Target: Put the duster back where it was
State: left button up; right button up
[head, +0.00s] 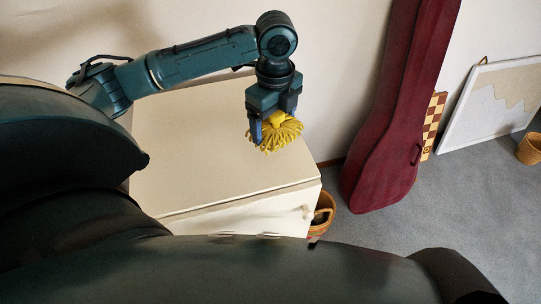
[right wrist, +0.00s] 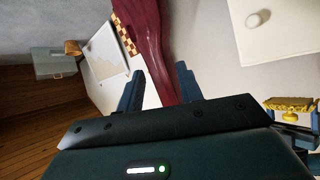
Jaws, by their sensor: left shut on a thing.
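The duster (head: 276,132) has yellow mop-like strands and a yellow holder. My left gripper (head: 270,118) is shut on it, pointing down, near the right end of the pale cabinet top (head: 190,150). I cannot tell whether the strands touch the top. The duster also shows at the right edge of the right wrist view (right wrist: 290,103), with part of my left gripper beside it. My right gripper (right wrist: 160,88) shows in the right wrist view with its fingers apart and nothing between them. It is not in the head view.
A wicker basket (head: 322,214) stands on the floor beside the cabinet. A dark red instrument case (head: 395,120) leans on the wall, with a checkered board (head: 433,125) and a framed picture (head: 490,108) to its right. Another basket (head: 530,149) is at the right edge. The cabinet top's left part is bare.

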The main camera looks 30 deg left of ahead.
aim_at(270, 135)
pick_arm(q)
jog(key=m, duration=0.1)
jog(key=a+f+m, duration=0.1)
jog(key=m, duration=0.1)
jog(key=f+m+b, duration=0.1)
jog(key=shift+w+a+f+m, duration=0.15)
jog(key=shift+w+a+m, duration=0.15)
jog(key=shift+w+m, duration=0.1)
notch_tip(270, 135, down, 4)
jog(key=shift+r, duration=0.1)
jog(key=shift+f+b, duration=0.4)
jog(key=shift+f, duration=2.6)
pick_arm(e)
jog(key=shift+w+a+f, duration=0.15)
jog(key=shift+a+f, duration=0.1)
jog(key=shift+a, duration=0.05)
pick_arm(q)
jog(key=o, duration=1.2)
jog(key=shift+f, duration=0.1)
notch_tip(270, 135, up, 12)
jog(key=shift+r+p, duration=0.15)
jog(key=shift+p, duration=0.2)
pick_arm(e)
jog(key=shift+r, duration=0.15)
pick_arm(q)
jog(key=shift+s, duration=0.1)
